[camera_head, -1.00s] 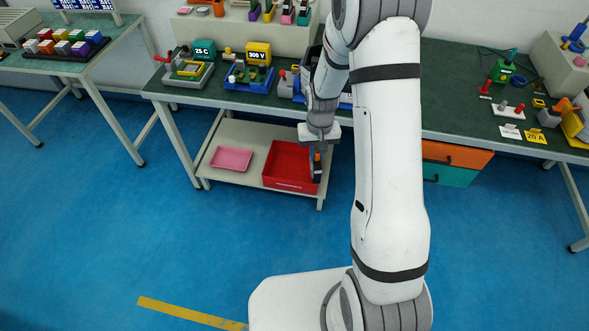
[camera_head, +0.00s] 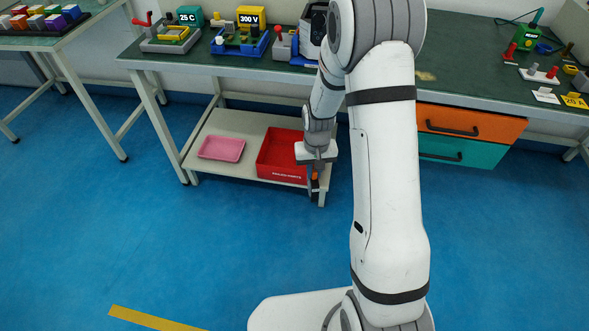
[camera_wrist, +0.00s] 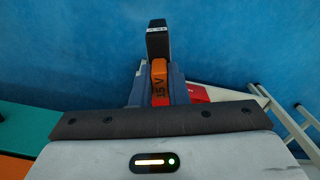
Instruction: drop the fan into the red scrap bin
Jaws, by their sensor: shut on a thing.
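My gripper (camera_head: 314,184) is shut on the fan, a dark block with an orange part. The fan's orange part (camera_head: 315,175) shows between the fingers in the head view, where the rest of it is mostly hidden. In the wrist view, the fan (camera_wrist: 157,42) sticks out beyond the fingers (camera_wrist: 158,84), with dark text on its orange and red part. The red scrap bin (camera_head: 273,171) stands on the low shelf. My gripper appears at its front right corner and hides part of it. A bit of red shows beside the fingers in the wrist view.
A pink tray (camera_head: 221,148) lies left of the bin on the low shelf (camera_head: 240,122). The green bench top (camera_head: 190,65), holding several devices, is above. Orange (camera_head: 460,122) and teal drawers are to the right.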

